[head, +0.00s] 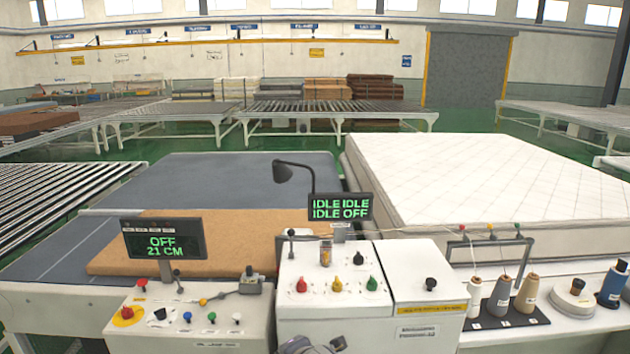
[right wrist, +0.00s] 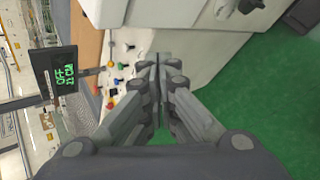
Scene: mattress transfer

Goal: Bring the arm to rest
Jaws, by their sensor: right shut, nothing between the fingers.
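My right gripper (right wrist: 158,72) is shut and empty in the right wrist view, its two grey fingers pressed together. It hangs in front of the white control consoles, with green floor below and to the right. Only a small grey piece of my own arm shows at the bottom edge of the head view. My left gripper is in neither view. The left control console (head: 240,337) carries several coloured knobs and a display (head: 163,240) reading OFF 21 CM. This display also shows sideways in the right wrist view (right wrist: 62,80).
The middle console (head: 322,280) has coloured knobs and a display (head: 341,207) reading IDLE and OFF. A white quilted mattress (head: 480,170) lies behind it at right. A brown pad (head: 200,225) lies on the blue-grey table (head: 230,175). Thread cones (head: 500,295) stand at right.

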